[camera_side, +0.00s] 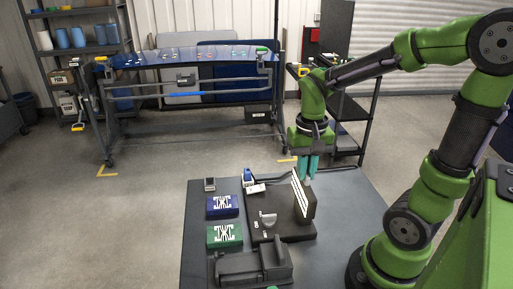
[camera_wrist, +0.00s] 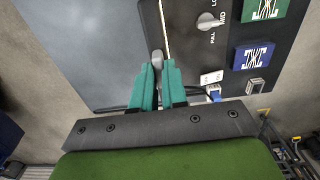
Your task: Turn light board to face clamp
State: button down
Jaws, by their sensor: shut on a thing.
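The light board (camera_side: 306,199) is a dark upright panel with bright white stripes, standing on the right part of a black base (camera_side: 264,226). In the wrist view the light board (camera_wrist: 150,20) is seen from above, nearly edge-on, with a thin bright line along its right side. My gripper (camera_side: 308,177) is above its far end, pointing down. In the wrist view the teal fingers of my gripper (camera_wrist: 158,68) are closed around a small grey post (camera_wrist: 157,57) at the board's end. A dark grey block-like device (camera_side: 252,264), possibly the clamp, is at the table's near side.
A dial (camera_wrist: 209,22) with printed settings is on the base. A blue patterned box (camera_side: 222,205) and a green one (camera_side: 224,235) lie left of it. Small devices (camera_side: 209,184) are behind. The table (camera_side: 345,195) is clear to the right.

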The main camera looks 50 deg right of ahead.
jog(key=shift+n, duration=0.4)
jog(key=n, duration=0.3)
jog(key=shift+n, duration=2)
jog(key=shift+r, duration=0.1)
jog(key=c, duration=1.2)
grip_release()
jog(key=shift+o, duration=0.2)
notch_tip(320, 180, up, 17)
